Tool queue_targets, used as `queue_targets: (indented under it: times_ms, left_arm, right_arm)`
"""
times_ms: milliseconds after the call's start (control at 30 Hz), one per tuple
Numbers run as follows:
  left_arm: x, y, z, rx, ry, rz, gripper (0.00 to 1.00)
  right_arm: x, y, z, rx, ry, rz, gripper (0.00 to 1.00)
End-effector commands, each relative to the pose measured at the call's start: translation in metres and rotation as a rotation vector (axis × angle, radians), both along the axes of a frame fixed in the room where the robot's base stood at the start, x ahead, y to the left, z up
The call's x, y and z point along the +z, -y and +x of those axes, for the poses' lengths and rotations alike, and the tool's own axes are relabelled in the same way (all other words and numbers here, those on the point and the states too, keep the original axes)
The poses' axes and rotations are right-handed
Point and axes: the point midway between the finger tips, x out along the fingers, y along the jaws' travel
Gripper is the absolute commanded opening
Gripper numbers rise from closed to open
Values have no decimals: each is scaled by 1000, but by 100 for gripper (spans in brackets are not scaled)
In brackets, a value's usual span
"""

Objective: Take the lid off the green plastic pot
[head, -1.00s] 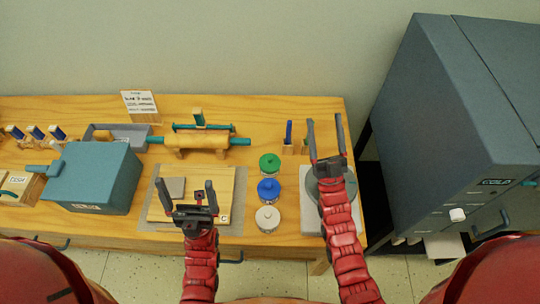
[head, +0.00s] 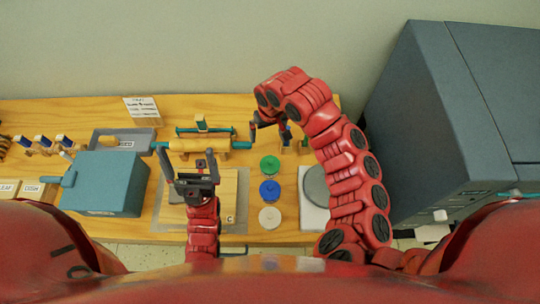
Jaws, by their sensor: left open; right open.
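The green pot (head: 270,166) stands upright on the table, seen from above with its green lid and knob on top. A blue-lidded pot (head: 270,190) and a white-lidded pot (head: 270,217) stand in a row in front of it. My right gripper (head: 267,131) is open and empty, behind the green pot and apart from it in the picture; its arm partly hides its fingers. My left gripper (head: 193,145) is open and empty above the wooden board, left of the green pot.
A grey disc on a pale base (head: 313,207) stands right of the pots. The wooden board (head: 229,190) lies to their left. A roller on a stand (head: 215,145) and a grey tray (head: 122,136) are behind. A blue-grey box (head: 105,182) stands left; a large cabinet (head: 425,110) stands right.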

Motion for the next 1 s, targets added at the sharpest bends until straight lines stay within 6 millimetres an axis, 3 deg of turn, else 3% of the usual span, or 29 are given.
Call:
queue_targets:
  times_ms: [100,200,467,800,1000]
  left_arm:
    - [6,0,0,0,0,0,100]
    - [0,0,0,0,0,0,100]
    - [-46,0,0,0,0,0,100]
    - [-57,0,0,0,0,0,100]
    - [-59,0,0,0,0,0,100]
  right_arm:
    - [17,5,-22,15,-78,-64,100]
    - [15,7,-29,21,-105,-83,100]
    - [-39,8,-30,20,-108,-84,100]
    - [-92,8,-29,18,-107,-83,100]
    - [-103,8,-28,19,-105,-83,100]
